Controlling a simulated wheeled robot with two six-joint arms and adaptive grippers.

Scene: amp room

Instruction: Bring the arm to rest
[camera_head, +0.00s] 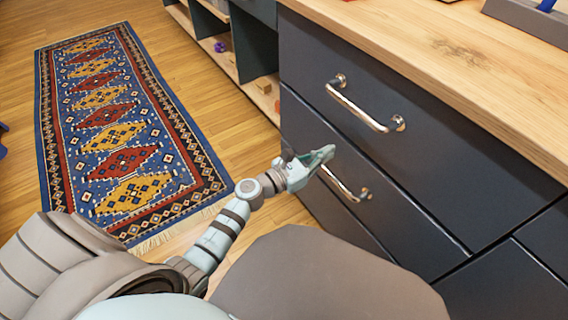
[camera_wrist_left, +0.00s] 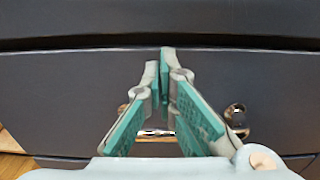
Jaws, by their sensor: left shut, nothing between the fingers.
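My left arm reaches in from the lower left in the head view. Its gripper (camera_head: 328,152) is at the front of the dark drawer unit, close to the handle of the second drawer (camera_head: 346,184) and partly in front of it. In the left wrist view the gripper (camera_wrist_left: 164,62) has its fingertips together with nothing between them. Behind the fingers are a dark drawer front (camera_wrist_left: 70,90) and parts of a metal handle (camera_wrist_left: 236,112). I cannot tell whether the gripper touches the handle. My right gripper is not in view.
The drawers look closed. The upper drawer has a metal handle (camera_head: 362,108). A wooden worktop (camera_head: 480,75) lies above. Open shelves (camera_head: 225,55) with small items stand farther back. A patterned rug (camera_head: 118,120) lies on the wooden floor to the left, with free floor around it.

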